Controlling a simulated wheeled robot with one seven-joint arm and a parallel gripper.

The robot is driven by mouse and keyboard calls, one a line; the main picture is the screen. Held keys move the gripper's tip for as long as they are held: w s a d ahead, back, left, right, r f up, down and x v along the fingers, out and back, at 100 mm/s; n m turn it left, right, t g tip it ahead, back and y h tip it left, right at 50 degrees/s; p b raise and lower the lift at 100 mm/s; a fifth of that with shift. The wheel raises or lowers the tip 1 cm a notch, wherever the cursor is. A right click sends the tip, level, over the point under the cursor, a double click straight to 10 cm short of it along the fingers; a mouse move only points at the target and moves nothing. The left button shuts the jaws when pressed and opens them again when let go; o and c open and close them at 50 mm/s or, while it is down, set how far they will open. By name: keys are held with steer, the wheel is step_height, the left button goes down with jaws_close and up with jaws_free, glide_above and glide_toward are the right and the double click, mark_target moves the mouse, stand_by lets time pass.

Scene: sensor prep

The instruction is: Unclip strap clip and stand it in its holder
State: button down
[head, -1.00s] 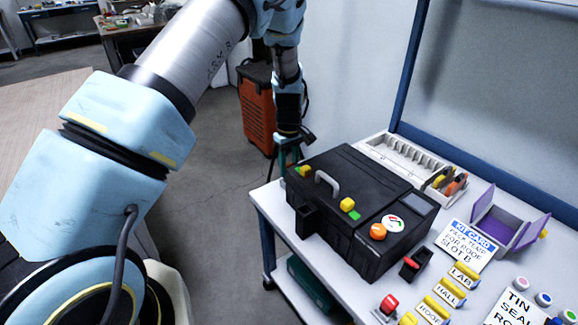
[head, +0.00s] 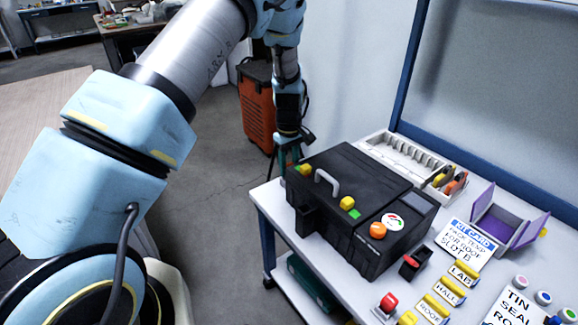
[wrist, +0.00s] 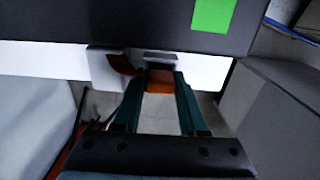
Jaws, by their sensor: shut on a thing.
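My gripper (wrist: 160,78) has its dark green fingers closed on a small orange-brown piece (wrist: 160,81), which looks like the strap clip. In the wrist view it sits by the side of the black case (wrist: 100,22), over the white table edge. In the head view my gripper (head: 286,155) is at the far left corner of the case (head: 345,175), and the clip cannot be made out there. A short brown strap-like piece (wrist: 124,63) lies beside the fingers. A small black open box (head: 306,221) is on the case's near side; I cannot tell whether it is the holder.
The case has a grey handle (head: 327,182) and an orange knob (head: 378,231) on top. Floor is open left of the table.

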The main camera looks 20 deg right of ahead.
steer(key=shift+f, duration=0.55)
stand_by(1.4)
steer(key=shift+c, duration=1.8)
jaws_free()
steer(key=shift+o, duration=0.2)
steer(key=shift+o, duration=1)
steer(key=shift+r, duration=0.15)
steer(key=shift+r+p, duration=2.6)
steer(key=shift+r, duration=0.75)
